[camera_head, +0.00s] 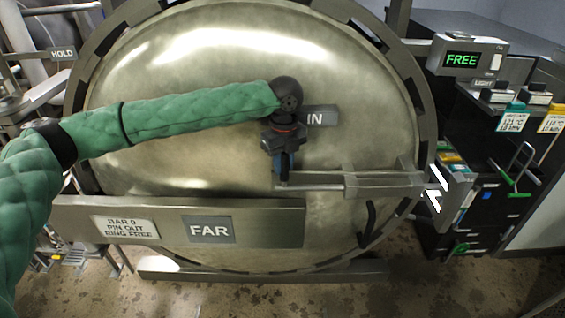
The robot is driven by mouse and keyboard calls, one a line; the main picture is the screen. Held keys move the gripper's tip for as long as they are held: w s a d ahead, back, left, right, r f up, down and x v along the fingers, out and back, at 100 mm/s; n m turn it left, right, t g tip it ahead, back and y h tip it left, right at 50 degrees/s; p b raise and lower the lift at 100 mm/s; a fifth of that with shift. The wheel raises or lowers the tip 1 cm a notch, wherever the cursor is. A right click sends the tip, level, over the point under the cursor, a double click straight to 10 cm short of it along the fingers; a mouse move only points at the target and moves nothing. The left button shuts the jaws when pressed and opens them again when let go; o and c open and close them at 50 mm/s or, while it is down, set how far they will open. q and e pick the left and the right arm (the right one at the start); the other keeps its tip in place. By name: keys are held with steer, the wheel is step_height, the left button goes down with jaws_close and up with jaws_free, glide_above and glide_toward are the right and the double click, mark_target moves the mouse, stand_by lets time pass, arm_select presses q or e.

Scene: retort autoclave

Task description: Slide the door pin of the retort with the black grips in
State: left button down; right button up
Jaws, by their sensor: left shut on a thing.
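The large round steel retort door (190,140) fills the middle of the head view. A grey door pin (315,187) lies level across its lower right, its right part running into a bracket (385,184) near the door's rim. My left gripper (283,166) comes down from above at the left end of the pin and is shut on the pin's handle. The handle is mostly hidden by the gripper; a bluish part shows there. A black curved grip (368,224) shows on the door below the bracket. My right gripper is out of view.
A steel bar carries a FAR plate (209,230) and a sign (125,228) reading BAR 0, PIN OUT, RING FREE. An IN plate (320,116) is partly behind my gripper. A display box (469,58) reads FREE. Black cabinets stand at the right.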

arm_select(q)
steer(key=d+p, duration=0.1)
steer(key=d, duration=0.7)
steer(key=shift+r, duration=0.1)
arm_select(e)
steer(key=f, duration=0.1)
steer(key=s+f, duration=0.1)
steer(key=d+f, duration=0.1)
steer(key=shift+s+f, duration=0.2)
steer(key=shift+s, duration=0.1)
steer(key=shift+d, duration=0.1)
arm_select(q)
steer(key=c, duration=1.3)
jaws_free()
steer(key=shift+d, duration=0.1)
steer(key=shift+o, duration=0.3)
steer(key=shift+d, duration=0.15)
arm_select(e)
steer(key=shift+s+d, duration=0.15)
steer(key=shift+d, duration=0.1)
